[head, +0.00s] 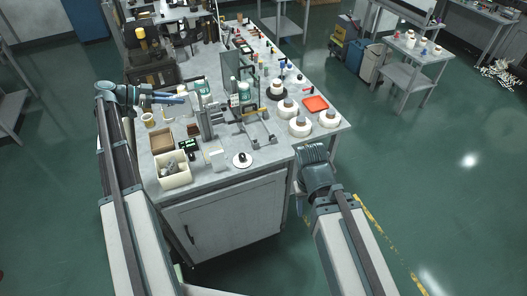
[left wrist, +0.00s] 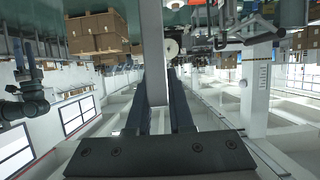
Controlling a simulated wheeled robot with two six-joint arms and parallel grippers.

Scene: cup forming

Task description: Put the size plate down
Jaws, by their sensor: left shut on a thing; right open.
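My left gripper (head: 178,98) is above the far left part of the worktable, its blue fingers pointing right. In the left wrist view its two dark fingers (left wrist: 155,95) are close together on a flat pale grey strip (left wrist: 153,50), which looks like the size plate. In the head view the plate is too small to make out. My right gripper (head: 301,203) hangs beside the table's front right corner, pointing down, empty and open; its fingertips are hard to see.

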